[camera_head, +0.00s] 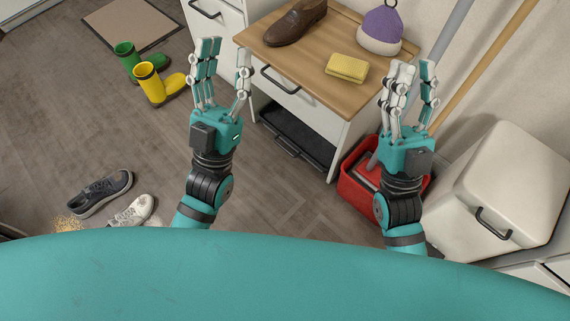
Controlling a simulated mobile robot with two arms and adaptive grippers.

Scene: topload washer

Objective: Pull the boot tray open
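The boot tray (301,133) is a dark tray low in the white cabinet, under the drawer. It has a dark bar handle (287,146) at its front. It looks pushed in, or nearly so. My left gripper (224,66) is raised to the left of the cabinet, its fingers spread and empty. My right gripper (411,82) is raised in front of the cabinet's right side, above the red bucket, its fingers apart and empty. Neither gripper touches the tray or its handle.
The white cabinet (318,110) has a wooden top with a brown shoe (296,22), yellow sponge (346,68) and purple hat (381,25). A red bucket (357,200) stands right of it. Floor before the tray is clear.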

